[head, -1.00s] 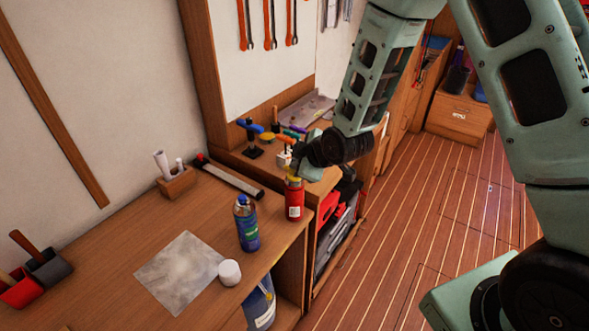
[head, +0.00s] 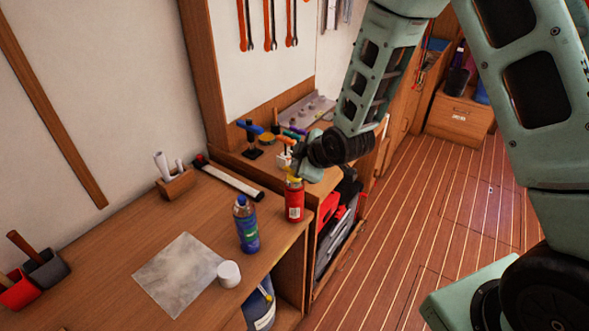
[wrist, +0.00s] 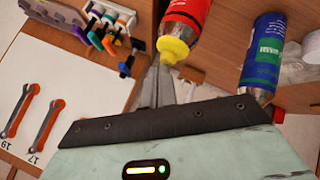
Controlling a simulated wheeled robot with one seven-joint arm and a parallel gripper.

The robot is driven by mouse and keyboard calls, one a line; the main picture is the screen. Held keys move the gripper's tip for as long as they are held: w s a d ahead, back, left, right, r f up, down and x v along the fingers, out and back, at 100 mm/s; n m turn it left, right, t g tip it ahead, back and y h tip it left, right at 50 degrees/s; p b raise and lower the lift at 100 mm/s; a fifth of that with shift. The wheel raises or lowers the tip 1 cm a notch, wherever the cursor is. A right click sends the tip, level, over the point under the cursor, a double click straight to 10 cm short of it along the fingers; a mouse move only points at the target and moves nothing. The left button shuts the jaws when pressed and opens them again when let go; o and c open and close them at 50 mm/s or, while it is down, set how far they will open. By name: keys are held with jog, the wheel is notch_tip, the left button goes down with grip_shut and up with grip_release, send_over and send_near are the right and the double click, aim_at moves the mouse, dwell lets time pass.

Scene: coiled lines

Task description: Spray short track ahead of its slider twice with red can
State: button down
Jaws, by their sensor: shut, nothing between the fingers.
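The red can (head: 294,204) stands upright near the right edge of the wooden bench, with a yellow top (head: 293,175). My gripper (wrist: 160,72) is shut and empty, its fingertips close beside the can's yellow top in the wrist view; I cannot tell whether they touch it. In the head view my wrist is just above and behind the can, and the fingers are hard to make out. A pale straight track (head: 232,179) lies at the back of the bench, with a red and black piece (head: 200,160) at its left end. I cannot tell whether that piece is the slider.
A blue and green can (head: 247,227) stands left of the red can, with a white round jar (head: 229,273) and a grey sheet (head: 180,275) in front. A wooden holder (head: 176,184) stands by the wall. Coloured-handled tools (wrist: 107,25) stand on the neighbouring bench.

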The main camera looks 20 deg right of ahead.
jog(key=shift+r, duration=0.15)
notch_tip(320, 180, up, 6)
jog(key=p, duration=0.3)
dwell(0.9)
jog(key=s+a+m+g+b, duration=0.1)
jog(key=s+a+g+b, duration=0.2)
jog(key=s, duration=0.4)
jog(key=s+a+m+g+b, duration=0.1)
jog(key=s+a+b, duration=0.1)
jog(key=s+a, duration=0.4)
jog(key=s+d+m+g+h+b, duration=0.2)
jog(key=s+g+b, duration=0.1)
jog(key=s, duration=1.6)
jog(key=shift+s+r+m+g+b, duration=0.2)
jog(key=shift+m+g+b, duration=0.2)
jog(key=shift+g, duration=0.5)
